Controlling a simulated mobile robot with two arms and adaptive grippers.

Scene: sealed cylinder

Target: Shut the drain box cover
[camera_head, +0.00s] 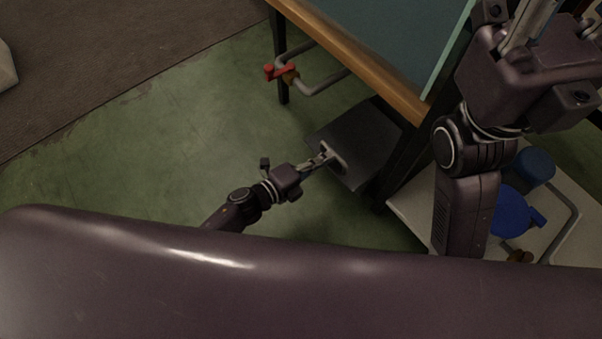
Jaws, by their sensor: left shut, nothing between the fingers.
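A dark grey, flat-topped panel (362,130), which looks like the drain box cover, sits low beside the table's legs. A light handle-like piece (336,158) is on its near left edge. I cannot tell how far the cover stands open. My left gripper (322,160) is shut, with its fingertips at that piece, touching or very close to it. Nothing shows between its fingers. My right gripper (530,22) is raised at the upper right, close to the camera. Its fingertips are cut off by the top edge, so its opening is unclear.
A wood-edged table (365,62) with a dark green top stands above and behind the panel. A grey pipe with a red valve handle (280,71) juts out at its left. A pale platform (412,205) at right carries blue items (508,212). Green floor (150,160) at left is clear.

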